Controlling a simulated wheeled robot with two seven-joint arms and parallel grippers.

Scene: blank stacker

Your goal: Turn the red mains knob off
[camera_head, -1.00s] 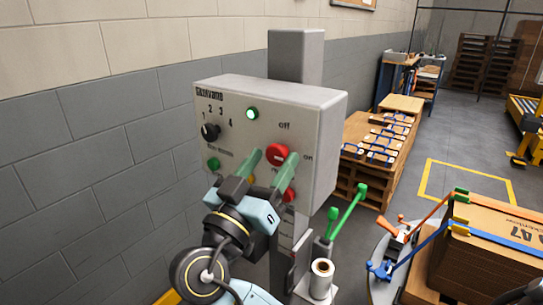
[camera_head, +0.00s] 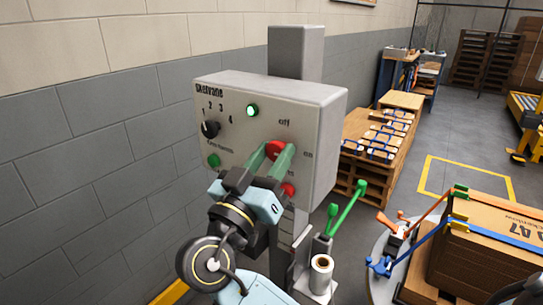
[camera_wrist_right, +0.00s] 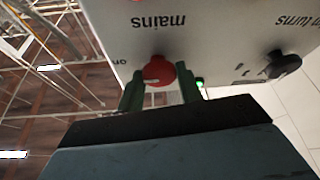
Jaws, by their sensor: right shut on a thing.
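The red mains knob (camera_head: 274,148) is on the front face of the grey control box (camera_head: 320,120), with "off" printed above it and "on" to its right. My right gripper (camera_head: 273,157) has its green fingers on both sides of the knob and is shut on it. In the right wrist view the red knob (camera_wrist_right: 158,70) shows between the two finger tips (camera_wrist_right: 160,88), below the word "mains". The fingers partly hide the knob, and I cannot tell which mark it points to. My left gripper is not in view.
The box also carries a lit green lamp (camera_head: 252,111), a black selector knob (camera_head: 210,129), a green button (camera_head: 214,160) and a lower red button (camera_head: 288,189) close to my fingers. Green-handled levers (camera_head: 346,208) and a white roll (camera_head: 321,273) stand below right.

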